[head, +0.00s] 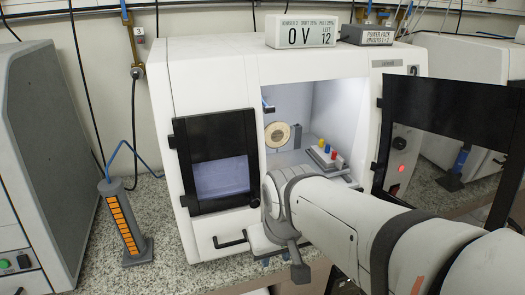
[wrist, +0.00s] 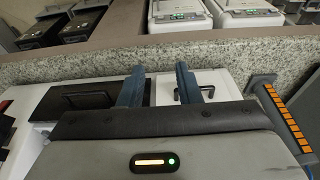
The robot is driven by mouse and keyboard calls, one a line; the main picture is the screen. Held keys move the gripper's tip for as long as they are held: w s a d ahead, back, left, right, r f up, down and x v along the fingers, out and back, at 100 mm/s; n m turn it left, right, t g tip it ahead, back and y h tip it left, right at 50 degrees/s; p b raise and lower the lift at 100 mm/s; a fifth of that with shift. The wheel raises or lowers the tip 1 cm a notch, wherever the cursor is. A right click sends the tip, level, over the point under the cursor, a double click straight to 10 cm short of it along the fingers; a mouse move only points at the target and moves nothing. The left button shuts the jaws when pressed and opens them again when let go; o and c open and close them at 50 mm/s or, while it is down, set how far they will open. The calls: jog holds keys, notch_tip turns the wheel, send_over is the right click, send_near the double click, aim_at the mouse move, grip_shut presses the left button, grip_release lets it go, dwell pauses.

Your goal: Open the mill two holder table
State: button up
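The mill (head: 200,75) is a white cabinet marked 2, with a lit open chamber. Low on its front is a black bar handle (head: 230,243); which part it belongs to is unclear. My gripper (wrist: 158,82) is low at the mill's front, right of that handle in the head view. In the wrist view its two blue-grey fingers are apart with nothing visibly held. A dark handle on a white panel (wrist: 190,93) shows beside the right finger; contact is unclear. A black panel with a bar handle (wrist: 85,98) lies left of the fingers. My arm hides the mill's lower right front.
A black-framed door (head: 445,105) stands open at the right. A dark windowed door (head: 220,165) is closed at the left. Coloured pegs (head: 330,150) stand inside the chamber. An orange-striped column (head: 122,220) stands on the speckled counter, left of the mill, beside a grey machine (head: 50,150).

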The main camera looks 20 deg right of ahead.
jog(key=w+d+r+n+p, duration=0.2)
jog(key=w+d+r+n, duration=0.2)
jog(key=w+d+n, duration=0.4)
jog(key=w+d+r+n+p, duration=0.3)
jog(key=w+d+r+n, duration=0.25)
jog(key=w+n, duration=0.5)
jog(key=x, duration=0.8)
jog(key=shift+s+d+f, duration=0.1)
jog(key=shift+d+f, duration=0.1)
jog(key=shift+d, duration=0.15)
grip_shut()
